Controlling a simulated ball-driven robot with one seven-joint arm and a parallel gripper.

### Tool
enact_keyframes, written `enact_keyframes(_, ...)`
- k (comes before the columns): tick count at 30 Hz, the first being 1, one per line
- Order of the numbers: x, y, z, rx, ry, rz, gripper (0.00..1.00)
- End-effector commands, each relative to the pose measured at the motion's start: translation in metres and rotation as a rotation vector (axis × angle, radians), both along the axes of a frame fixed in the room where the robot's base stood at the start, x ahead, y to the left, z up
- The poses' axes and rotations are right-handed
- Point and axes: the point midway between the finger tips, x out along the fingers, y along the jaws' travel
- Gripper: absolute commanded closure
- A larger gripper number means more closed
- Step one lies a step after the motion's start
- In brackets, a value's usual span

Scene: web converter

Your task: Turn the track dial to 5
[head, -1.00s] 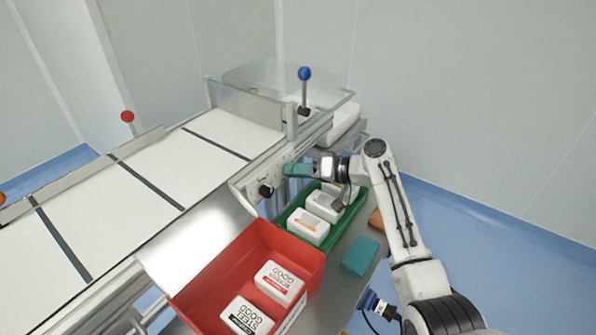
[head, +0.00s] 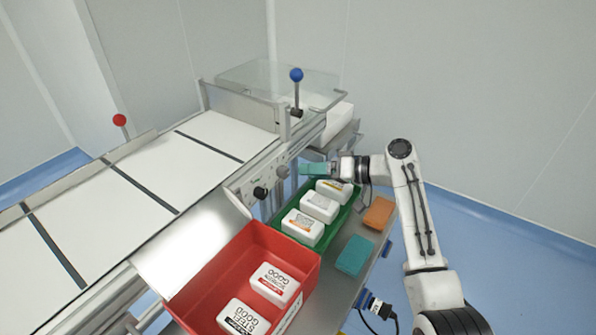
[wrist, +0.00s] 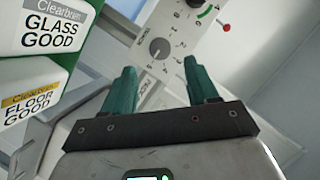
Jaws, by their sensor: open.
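The control panel (head: 267,186) on the machine's side carries a grey round dial (head: 282,172) and a black knob (head: 260,193). In the wrist view the grey dial (wrist: 160,49) has a ring of small marks and a printed label beside it, too small to read surely. Its setting cannot be told. My gripper (head: 304,169) has teal fingers and stands just right of the dial, apart from it. In the wrist view my gripper (wrist: 159,65) is open and empty, with the dial beyond the gap between its fingertips. The black knob (wrist: 195,3) is cut off at the top.
A green bin (head: 330,228) of white packs lies below my gripper. A red bin (head: 210,270) with white packs stands nearer. Teal (head: 355,256) and orange (head: 379,212) blocks lie on the shelf. A blue-balled lever (head: 296,76) rises above the panel. Free floor lies right.

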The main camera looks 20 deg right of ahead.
Motion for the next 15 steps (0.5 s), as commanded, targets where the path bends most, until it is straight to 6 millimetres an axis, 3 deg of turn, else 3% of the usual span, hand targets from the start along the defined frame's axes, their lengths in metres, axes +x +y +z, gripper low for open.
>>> enact_keyframes(6,-0.020,-0.027,0.009,0.001,0.000,-0.002,0.42)
enact_keyframes(15,-0.028,-0.036,0.012,0.000,0.001,0.000,0.42)
